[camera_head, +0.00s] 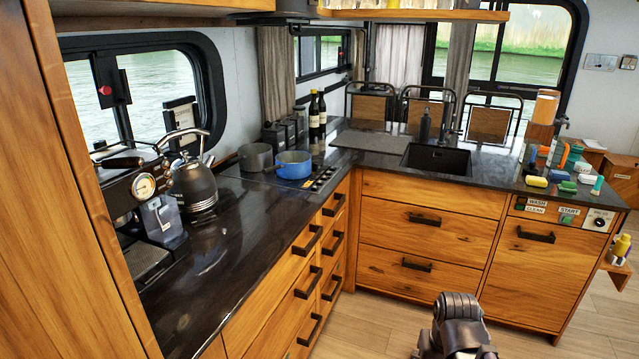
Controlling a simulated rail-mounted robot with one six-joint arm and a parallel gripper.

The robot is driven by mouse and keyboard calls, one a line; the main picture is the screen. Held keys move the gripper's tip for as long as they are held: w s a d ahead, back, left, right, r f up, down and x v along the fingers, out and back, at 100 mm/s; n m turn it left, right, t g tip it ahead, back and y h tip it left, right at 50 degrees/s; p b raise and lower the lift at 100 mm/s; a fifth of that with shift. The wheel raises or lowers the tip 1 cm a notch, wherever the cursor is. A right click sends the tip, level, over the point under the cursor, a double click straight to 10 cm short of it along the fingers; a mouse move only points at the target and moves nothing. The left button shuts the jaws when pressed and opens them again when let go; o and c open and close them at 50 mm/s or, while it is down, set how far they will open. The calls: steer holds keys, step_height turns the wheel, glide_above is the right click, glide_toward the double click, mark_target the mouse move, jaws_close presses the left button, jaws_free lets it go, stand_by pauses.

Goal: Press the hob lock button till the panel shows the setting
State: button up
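The hob (262,179) is set in the dark counter on the left. Its control strip (321,178) runs along the front edge and has several small controls. A small yellow patch (307,183) shows beside the strip. The lock button and any panel reading are too small to make out. A blue pot (293,164) and a grey pot (256,157) stand on the hob. The blue pot is close to the control strip. A grey-brown part of my arm shows at the bottom, well apart from the hob. My gripper's fingertips are not in view.
A kettle (195,188) and coffee machine (135,195) stand left of the hob. Two dark bottles (318,115) stand behind it. The sink (436,158) is at the back right. Sponges (536,181) and other small items crowd the right counter. The floor (375,310) before the drawers is clear.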

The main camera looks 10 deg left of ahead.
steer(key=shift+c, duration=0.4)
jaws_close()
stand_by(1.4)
